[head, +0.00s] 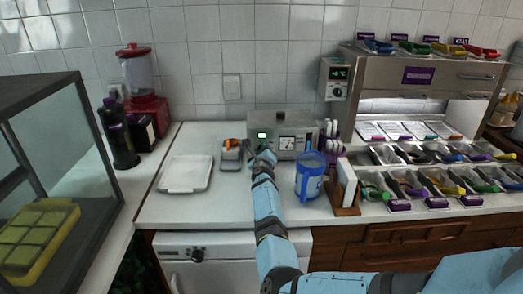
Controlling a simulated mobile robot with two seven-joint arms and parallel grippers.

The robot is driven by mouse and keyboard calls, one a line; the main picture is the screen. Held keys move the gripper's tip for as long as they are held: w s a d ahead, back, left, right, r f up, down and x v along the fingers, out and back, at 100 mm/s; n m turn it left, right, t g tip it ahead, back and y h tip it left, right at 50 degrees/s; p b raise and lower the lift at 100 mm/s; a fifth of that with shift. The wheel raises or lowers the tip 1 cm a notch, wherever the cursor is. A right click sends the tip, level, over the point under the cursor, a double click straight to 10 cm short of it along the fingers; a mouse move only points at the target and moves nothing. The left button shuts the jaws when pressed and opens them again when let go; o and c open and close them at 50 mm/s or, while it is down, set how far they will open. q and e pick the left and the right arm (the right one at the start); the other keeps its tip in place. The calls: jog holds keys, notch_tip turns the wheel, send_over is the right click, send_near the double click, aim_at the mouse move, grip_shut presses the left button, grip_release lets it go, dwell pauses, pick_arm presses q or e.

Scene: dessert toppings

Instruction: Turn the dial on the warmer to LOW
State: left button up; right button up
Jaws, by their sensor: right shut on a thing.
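The warmer (303,154) is a grey metal box against the tiled wall, with a small lit display (262,135), a square gauge or label plate on its front and a black knob on top. My right gripper (264,155) is at the lower left of its front face. It is shut on what seems to be the dial, which the gripper hides. The dial's setting and the LOW mark cannot be read. My left gripper is not in view.
A blue pitcher (309,178) stands close right of my forearm, with a wooden holder (345,203) beyond it. A small grey container with orange-handled contents (231,155) and a white tray (185,174) are to the left. The front left counter is clear.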

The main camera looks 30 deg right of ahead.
jog(key=shift+n, duration=0.3)
jog(key=o, duration=0.9)
jog(key=shift+o, duration=0.2)
jog(key=shift+s, duration=0.1)
